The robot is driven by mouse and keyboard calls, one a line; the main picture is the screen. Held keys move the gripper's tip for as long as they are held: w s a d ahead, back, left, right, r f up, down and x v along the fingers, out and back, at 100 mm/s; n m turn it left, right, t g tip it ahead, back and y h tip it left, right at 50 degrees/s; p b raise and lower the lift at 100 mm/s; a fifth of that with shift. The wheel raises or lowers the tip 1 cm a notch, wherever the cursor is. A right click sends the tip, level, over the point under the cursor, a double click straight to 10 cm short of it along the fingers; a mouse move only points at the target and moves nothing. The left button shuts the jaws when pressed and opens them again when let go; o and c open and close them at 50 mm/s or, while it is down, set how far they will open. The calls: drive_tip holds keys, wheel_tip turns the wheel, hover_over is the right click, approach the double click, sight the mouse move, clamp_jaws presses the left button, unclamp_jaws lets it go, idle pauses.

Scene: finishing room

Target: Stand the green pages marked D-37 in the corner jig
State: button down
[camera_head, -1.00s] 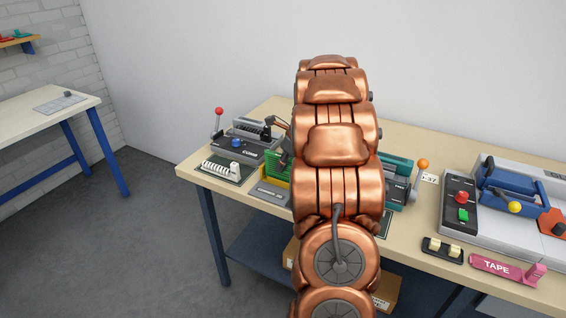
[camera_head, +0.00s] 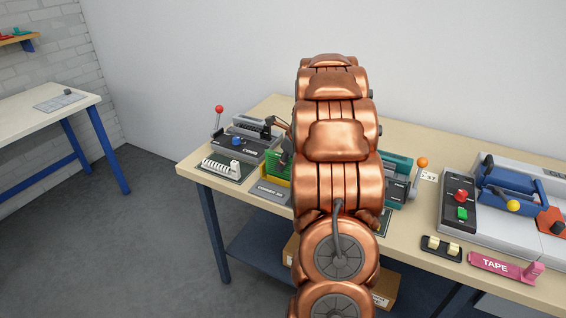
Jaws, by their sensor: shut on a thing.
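The green pages (camera_head: 275,163) show to the left of my arm on the long bench, upright, at the yellow-edged corner jig (camera_head: 271,190) with its grey front. My arm hides their right part, so I cannot tell whether they rest on the jig floor or how square they sit. The D-37 mark is not readable here. My gripper (camera_head: 286,157), dark and partly hidden behind my copper arm, is at the top right of the green pages and is shut on them.
A grey punch machine (camera_head: 250,141) with a red-knobbed lever and a white comb rack (camera_head: 222,168) stand left of the jig. A teal machine (camera_head: 397,176) is right of my arm. Farther right are a blue-handled machine (camera_head: 513,190) and a pink tape dispenser (camera_head: 503,266).

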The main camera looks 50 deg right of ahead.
drive_tip(key=shift+f, duration=0.25)
drive_tip(key=c, duration=1.4)
unclamp_jaws()
drive_tip(key=shift+o, duration=0.2)
drive_tip(key=shift+r, duration=0.1)
drive_tip(key=shift+p+v, duration=3.8)
drive_tip(key=shift+v, duration=1.65)
drive_tip(key=shift+s+d, duration=0.1)
